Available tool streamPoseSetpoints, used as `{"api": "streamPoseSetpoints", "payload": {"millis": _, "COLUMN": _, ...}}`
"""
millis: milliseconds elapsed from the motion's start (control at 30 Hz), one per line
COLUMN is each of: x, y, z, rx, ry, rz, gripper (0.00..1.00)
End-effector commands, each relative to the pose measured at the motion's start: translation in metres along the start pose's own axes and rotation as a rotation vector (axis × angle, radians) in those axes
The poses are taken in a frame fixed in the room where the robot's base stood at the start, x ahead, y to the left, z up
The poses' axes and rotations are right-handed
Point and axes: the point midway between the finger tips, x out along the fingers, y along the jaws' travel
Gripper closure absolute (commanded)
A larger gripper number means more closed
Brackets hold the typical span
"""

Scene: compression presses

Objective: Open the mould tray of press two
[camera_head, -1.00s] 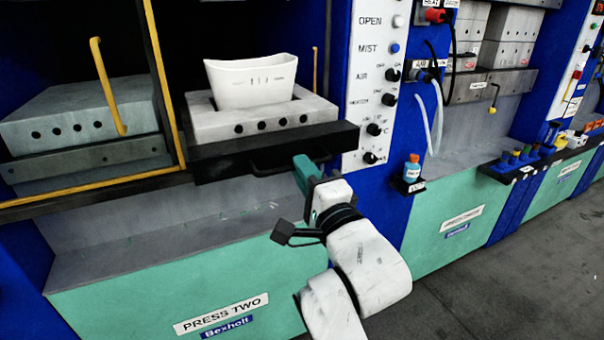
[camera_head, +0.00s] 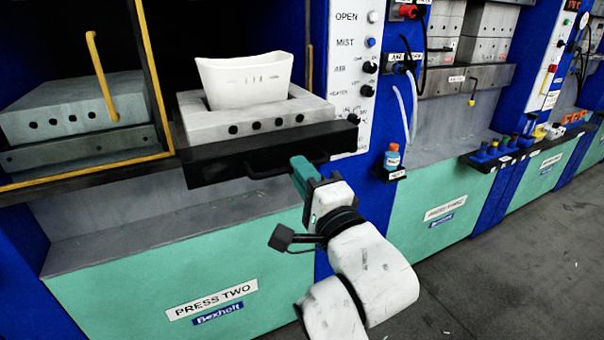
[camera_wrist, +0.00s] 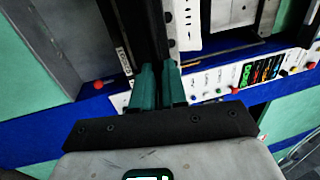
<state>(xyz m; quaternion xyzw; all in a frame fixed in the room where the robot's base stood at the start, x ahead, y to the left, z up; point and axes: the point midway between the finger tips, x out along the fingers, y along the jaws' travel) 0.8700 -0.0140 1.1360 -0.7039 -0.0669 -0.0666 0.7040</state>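The mould tray (camera_head: 215,165) of press two is a dark slab slid out of the press opening, with its front edge overlapping the control panel in the head view. It bears a grey mould block (camera_head: 245,128) with a white tub-shaped part (camera_head: 245,80) sitting in it. A dark bar handle (camera_head: 262,170) runs along the tray's front. My gripper (camera_head: 300,163) is at the handle's right end. In the wrist view its green fingers (camera_wrist: 158,75) are close together at the dark bar; the exact contact is hidden.
A yellow-framed guard (camera_head: 158,70) stands left of the tray. The switch panel (camera_head: 345,60) is on its right, its lower part covered by the tray. A small bottle (camera_head: 392,157) stands on a ledge (camera_head: 392,175) further right.

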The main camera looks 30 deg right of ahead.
Motion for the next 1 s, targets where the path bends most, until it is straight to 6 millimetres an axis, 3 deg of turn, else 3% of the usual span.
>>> {"api": "streamPoseSetpoints", "payload": {"millis": 33, "x": 0.000, "y": -0.010, "z": -0.001, "rx": -0.001, "ry": 0.003, "rz": -0.024, "gripper": 0.86}}
{"api": "streamPoseSetpoints", "payload": {"millis": 200, "x": -0.001, "y": -0.009, "z": -0.001, "rx": -0.002, "ry": 0.003, "rz": -0.021, "gripper": 0.69}}
{"api": "streamPoseSetpoints", "payload": {"millis": 633, "x": -0.006, "y": -0.002, "z": 0.000, "rx": -0.001, "ry": 0.001, "rz": -0.009, "gripper": 0.69}}
{"api": "streamPoseSetpoints", "payload": {"millis": 1000, "x": -0.071, "y": -0.001, "z": 0.000, "rx": -0.001, "ry": 0.000, "rz": -0.010, "gripper": 0.69}}
